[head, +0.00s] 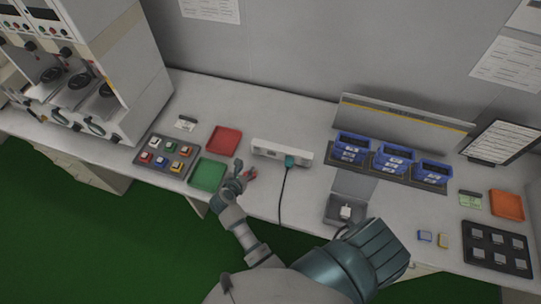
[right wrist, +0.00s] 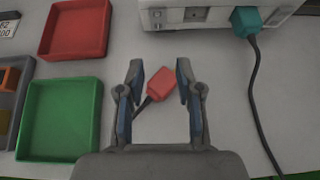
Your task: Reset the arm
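My right gripper (head: 238,182) hangs over the front of the worktable, just right of the green tray. In the right wrist view my right gripper (right wrist: 158,72) is open, with its two blue-padded fingers spread apart. A red plug-like piece (right wrist: 161,82) with a dark cord shows between the fingers; it appears to lie on the table, and a gap shows between it and the left finger. The red piece (head: 251,175) also shows beside the fingertips in the head view. My left gripper is not in view.
A white socket box (head: 272,149) with a teal plug (head: 291,161) and a dark cable stands just beyond. A green tray (head: 208,174) and red tray (head: 223,140) lie left. Blue bins (head: 393,159) and a grey open box (head: 338,216) stand right.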

